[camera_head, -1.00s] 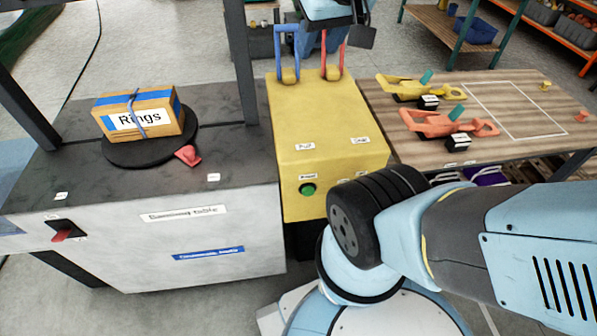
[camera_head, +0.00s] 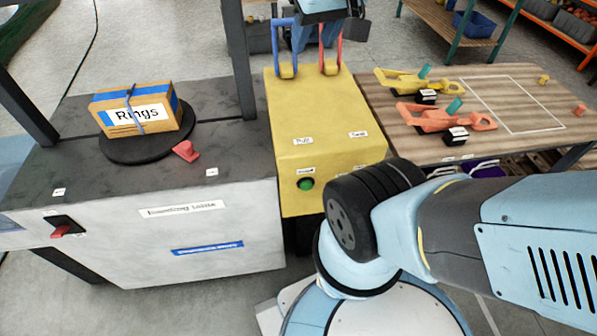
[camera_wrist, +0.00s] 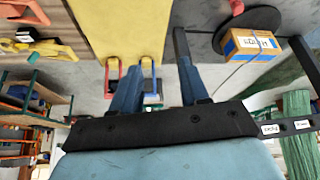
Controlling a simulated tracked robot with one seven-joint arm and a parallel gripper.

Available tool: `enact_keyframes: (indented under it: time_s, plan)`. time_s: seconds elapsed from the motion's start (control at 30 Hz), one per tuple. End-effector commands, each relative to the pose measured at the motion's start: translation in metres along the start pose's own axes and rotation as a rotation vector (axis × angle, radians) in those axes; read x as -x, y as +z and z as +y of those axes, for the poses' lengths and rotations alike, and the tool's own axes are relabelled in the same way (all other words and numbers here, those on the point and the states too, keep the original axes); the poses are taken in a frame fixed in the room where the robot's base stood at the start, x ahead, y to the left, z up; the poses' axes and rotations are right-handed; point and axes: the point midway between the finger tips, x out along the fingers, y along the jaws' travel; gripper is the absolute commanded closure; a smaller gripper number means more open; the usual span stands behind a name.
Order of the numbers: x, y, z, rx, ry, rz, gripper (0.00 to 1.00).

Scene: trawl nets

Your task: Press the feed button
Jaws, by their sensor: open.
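A round green button (camera_head: 306,184) sits low on the front face of the yellow box (camera_head: 325,115). A small label above it is too blurred to read. The button does not show in the wrist view, where the yellow box (camera_wrist: 112,25) fills the upper middle. My gripper (camera_wrist: 158,66) is open and empty, its two blue fingers apart below the red and blue levers in that picture. In the head view, part of the arm's end shows at the top edge behind the levers, well away from the button; its fingers cannot be made out there.
A blue lever (camera_head: 285,45) and a red lever (camera_head: 331,45) rise from the box's far end. Left is a grey table (camera_head: 70,175) with a Rings carton (camera_head: 138,109) and a red switch (camera_head: 60,231). Right is a wooden table (camera_head: 480,95) with yellow and orange tools.

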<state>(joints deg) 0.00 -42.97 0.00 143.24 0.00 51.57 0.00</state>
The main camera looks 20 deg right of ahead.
Motion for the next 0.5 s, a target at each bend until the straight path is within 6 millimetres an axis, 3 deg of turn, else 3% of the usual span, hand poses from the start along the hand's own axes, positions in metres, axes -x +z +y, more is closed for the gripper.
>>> enact_keyframes:
  time_s: [0.43, 0.5]
  plan:
    - [0.0, 0.0, 0.0, 0.0, 0.0, 0.0, 0.99]
    - [0.0, 0.0, 0.0, 0.0, 0.0, 0.0, 1.0]
